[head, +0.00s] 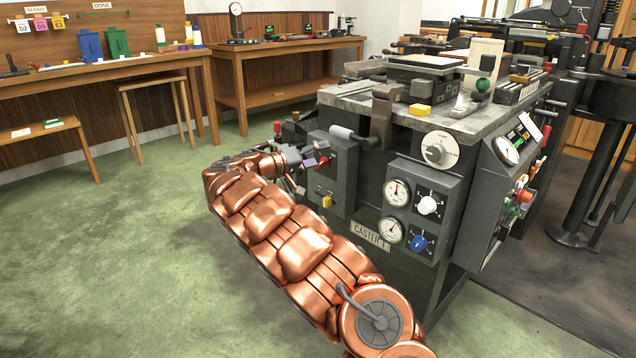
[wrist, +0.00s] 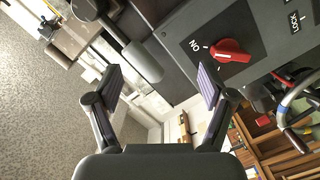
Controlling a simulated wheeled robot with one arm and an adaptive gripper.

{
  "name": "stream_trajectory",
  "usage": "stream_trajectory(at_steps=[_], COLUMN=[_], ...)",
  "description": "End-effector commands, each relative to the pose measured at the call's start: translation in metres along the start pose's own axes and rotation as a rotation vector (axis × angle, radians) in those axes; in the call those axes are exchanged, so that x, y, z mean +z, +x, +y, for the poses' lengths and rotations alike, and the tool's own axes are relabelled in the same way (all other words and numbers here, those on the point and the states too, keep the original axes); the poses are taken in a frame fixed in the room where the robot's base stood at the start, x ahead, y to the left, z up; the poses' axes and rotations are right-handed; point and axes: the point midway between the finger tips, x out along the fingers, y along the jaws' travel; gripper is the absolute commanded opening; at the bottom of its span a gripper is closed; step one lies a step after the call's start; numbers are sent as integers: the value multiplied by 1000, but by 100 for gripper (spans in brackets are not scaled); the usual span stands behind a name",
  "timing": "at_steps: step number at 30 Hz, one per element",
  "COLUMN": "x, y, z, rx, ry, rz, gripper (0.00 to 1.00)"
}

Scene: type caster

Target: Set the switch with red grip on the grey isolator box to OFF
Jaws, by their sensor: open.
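The grey isolator box (head: 345,160) is on the near left face of the dark caster in the head view. In the wrist view the box (wrist: 190,25) fills the upper right, turned in the picture. Its switch with red grip (wrist: 232,52) sits right of and above the right fingertip, with one end toward the ON label; no OFF label is readable. A small red part of the switch (head: 323,161) shows in the head view beside my gripper (head: 305,162). In the wrist view my gripper (wrist: 160,86) is open, with nothing between its fingers, apart from the switch.
A yellow knob (head: 327,201) is on the box's lower part. A grey cylinder (wrist: 143,62) juts near the fingers in the wrist view. Gauges and a blue knob (head: 419,242) are right of the box. Green floor (head: 100,240) is clear at left.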

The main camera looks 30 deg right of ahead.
Motion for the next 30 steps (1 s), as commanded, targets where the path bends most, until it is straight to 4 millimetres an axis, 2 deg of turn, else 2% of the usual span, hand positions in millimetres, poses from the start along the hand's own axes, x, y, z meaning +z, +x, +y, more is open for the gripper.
stream_trajectory(at_steps=[1,3,6,9,13,16,30], x=[6,4,2,1,-1,-2,-10], y=[0,-3,-8,-10,-11,-4,56], z=[-32,-54,-79,-93,-100,-102,-102], rx=[-6,-9,-19,-23,-28,-29,-30], ry=[21,52,92,121,139,144,143], rz=[26,59,96,118,132,133,132], gripper=[81,81,81,81,81,81,81])
